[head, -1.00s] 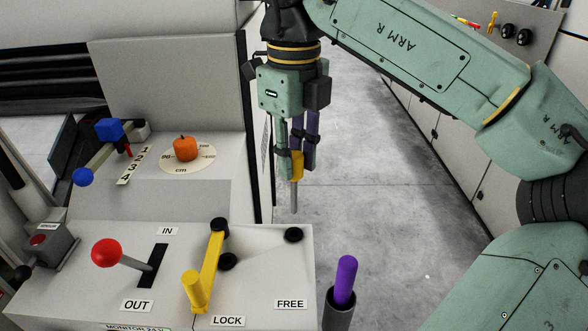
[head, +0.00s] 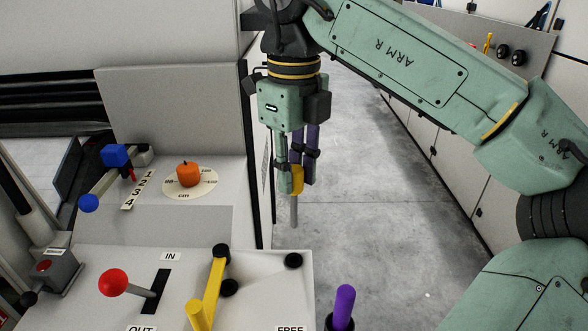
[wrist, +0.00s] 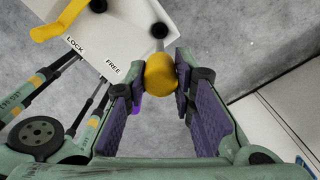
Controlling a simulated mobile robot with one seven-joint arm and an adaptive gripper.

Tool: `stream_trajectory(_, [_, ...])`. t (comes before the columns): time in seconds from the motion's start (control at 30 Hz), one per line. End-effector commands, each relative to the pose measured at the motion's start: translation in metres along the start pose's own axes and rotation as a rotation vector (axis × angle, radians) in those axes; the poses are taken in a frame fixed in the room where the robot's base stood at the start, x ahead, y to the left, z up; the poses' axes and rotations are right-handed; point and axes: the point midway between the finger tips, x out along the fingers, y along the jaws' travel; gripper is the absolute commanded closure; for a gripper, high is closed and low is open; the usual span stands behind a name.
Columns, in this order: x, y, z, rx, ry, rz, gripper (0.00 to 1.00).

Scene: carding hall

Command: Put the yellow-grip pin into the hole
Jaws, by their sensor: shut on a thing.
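My gripper (head: 297,180) points down and is shut on the yellow-grip pin. The pin's yellow grip (head: 297,181) sits between the fingers, and its grey shaft (head: 294,212) hangs below, roughly upright. Another black round spot (head: 229,288) lies beside the yellow lever. I cannot tell which of these is an open hole.
The white panel (head: 262,270) carries a red-knobbed lever (head: 114,283) and a yellow lever (head: 213,285). A purple-handled tool (head: 344,304) stands in a dark holder right of the panel. An orange knob (head: 188,174) and blue-ended lever (head: 116,156) are further back.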

Motion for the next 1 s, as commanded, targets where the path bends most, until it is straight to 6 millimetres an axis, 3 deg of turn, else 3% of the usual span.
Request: stream_trajectory(1.0, [-0.049, 0.0, 0.0, 0.0, 0.0, 0.0, 1.0])
